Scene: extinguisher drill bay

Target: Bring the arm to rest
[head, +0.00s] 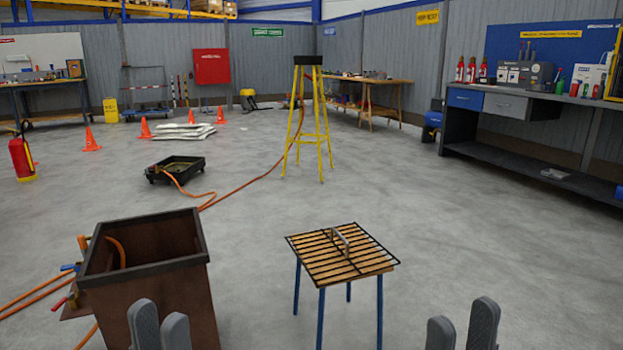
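My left gripper (160,318) shows only as two grey fingertips at the bottom edge, in front of the brown open-topped box (180,295). Its fingertips look close together, and I cannot tell whether they are apart. My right gripper (462,320) shows as two grey fingertips at the bottom edge, right of the small slatted table (310,262). A narrow strip of floor shows between them, and I see nothing held. The rest of both arms is out of view.
A metal handle (341,240) lies on the grille of the slatted table. Orange hoses (250,178) run over the floor to a black tray (175,170) and a yellow stand (318,130). A workbench (520,150) is at right.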

